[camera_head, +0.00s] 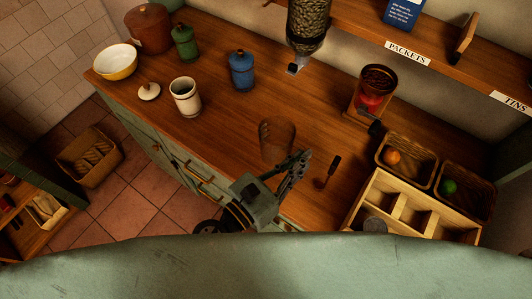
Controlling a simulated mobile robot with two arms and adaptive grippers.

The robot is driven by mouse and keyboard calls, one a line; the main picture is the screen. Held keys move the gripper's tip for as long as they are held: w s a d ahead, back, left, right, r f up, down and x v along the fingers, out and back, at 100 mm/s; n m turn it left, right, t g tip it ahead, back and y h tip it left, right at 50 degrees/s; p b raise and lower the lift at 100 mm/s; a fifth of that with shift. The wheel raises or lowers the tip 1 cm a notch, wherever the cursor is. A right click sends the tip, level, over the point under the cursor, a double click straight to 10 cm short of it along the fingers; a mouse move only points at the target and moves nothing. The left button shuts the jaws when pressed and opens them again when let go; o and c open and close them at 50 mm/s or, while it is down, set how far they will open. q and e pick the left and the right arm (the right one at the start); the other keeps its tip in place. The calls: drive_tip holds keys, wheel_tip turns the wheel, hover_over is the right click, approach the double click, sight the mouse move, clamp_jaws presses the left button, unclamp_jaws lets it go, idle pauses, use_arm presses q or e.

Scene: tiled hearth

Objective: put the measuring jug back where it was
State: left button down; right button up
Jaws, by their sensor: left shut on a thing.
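The measuring jug (277,139) is a clear, brownish see-through vessel above the wooden counter, close to its front edge. It looks upright. My left gripper (289,171) comes up from below and is shut on the jug at its near, lower right side. The fingers partly cover the jug's lower part. I cannot tell whether the jug's base touches the counter. My right gripper is not in view.
A dark-handled tool (332,170) lies right of the jug. A red grinder (374,91), a wooden divided tray (376,191) and baskets (407,150) stand further right. A cream mug (186,98) and blue canister (242,72) stand left. A hopper (307,25) hangs behind. Counter left of the jug is clear.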

sight(280, 140)
use_arm(q)
drive_tip(key=w+a+f+b, duration=0.1)
drive_tip(key=w, duration=0.1)
drive_tip(key=w+a+f+b, duration=0.2)
drive_tip(key=w, duration=0.1)
drive_tip(key=w+a+f+b, duration=0.1)
drive_tip(key=w+a+f, duration=0.1)
drive_tip(key=shift+w+a+f+b, duration=0.15)
drive_tip(key=shift+f+b, duration=0.05)
drive_tip(key=shift+b, duration=0.1)
drive_tip(key=w+f+b, duration=0.1)
drive_tip(key=a+f, duration=0.1)
drive_tip(key=f, duration=0.1)
drive_tip(key=w+f+b, duration=0.1)
drive_tip(key=shift+w+a+f+b, duration=0.2)
drive_tip(key=shift+w+a+b, duration=0.1)
drive_tip(key=shift+w+a, duration=0.1)
drive_tip(key=shift+f, duration=0.55)
drive_tip(key=shift+s+f+b, duration=0.1)
drive_tip(key=shift+f+b, duration=0.05)
drive_tip(key=shift+b, duration=0.15)
drive_tip(key=c, duration=1.9)
unclamp_jaws()
drive_tip(key=shift+o, duration=0.2)
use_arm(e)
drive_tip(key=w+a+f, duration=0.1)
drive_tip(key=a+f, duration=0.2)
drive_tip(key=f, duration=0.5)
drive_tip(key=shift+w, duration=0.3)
